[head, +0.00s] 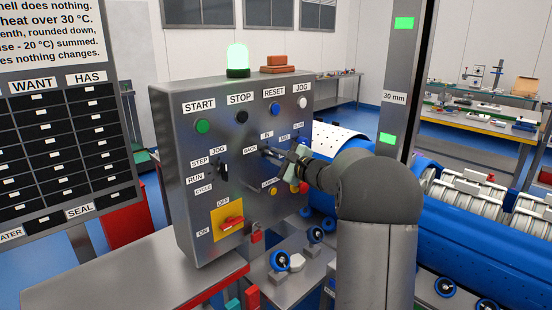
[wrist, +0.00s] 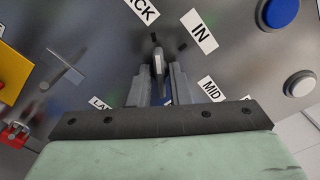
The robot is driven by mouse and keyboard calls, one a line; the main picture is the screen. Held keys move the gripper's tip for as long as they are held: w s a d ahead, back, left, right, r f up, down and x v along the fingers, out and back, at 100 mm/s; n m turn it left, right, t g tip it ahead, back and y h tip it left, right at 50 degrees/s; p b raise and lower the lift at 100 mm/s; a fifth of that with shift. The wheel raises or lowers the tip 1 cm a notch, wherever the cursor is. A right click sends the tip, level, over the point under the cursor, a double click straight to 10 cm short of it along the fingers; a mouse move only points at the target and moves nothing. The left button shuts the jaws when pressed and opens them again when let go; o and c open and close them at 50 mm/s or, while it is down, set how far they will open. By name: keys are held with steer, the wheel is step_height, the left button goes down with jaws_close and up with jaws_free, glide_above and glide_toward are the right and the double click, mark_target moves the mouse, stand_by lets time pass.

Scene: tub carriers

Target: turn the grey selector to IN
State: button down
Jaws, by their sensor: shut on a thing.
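The grey selector is on the front of the grey control box (head: 180,130). In the wrist view the selector's light grey handle (wrist: 158,62) stands between the two fingers of my gripper (wrist: 160,80). The fingers are shut on it. Its tip appears to lie toward the mark on the BACK side, not the mark beside the IN label (wrist: 199,32). In the head view my gripper (head: 275,153) reaches the panel from the right, just below the IN label (head: 267,134), and largely hides the selector.
A blue button (wrist: 278,12) and a white button (wrist: 300,84) sit near the gripper. A red handle on a yellow plate (head: 232,222) and a black STEP/RUN/CYCLE selector (head: 222,172) are on the box's left. A grey post (head: 398,90) stands right of the box.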

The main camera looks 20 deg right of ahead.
steer(key=m, duration=0.5)
steer(key=shift+b, duration=0.35)
steer(key=m+p, duration=0.1)
steer(key=m, duration=0.4)
steer(key=shift+m, duration=0.4)
steer(key=c, duration=1.4)
jaws_free()
steer(key=shift+o, duration=0.2)
steer(key=b+v, duration=0.3)
steer(key=v, duration=1.4)
steer(key=shift+s+b, duration=0.25)
steer(key=shift+b, duration=0.1)
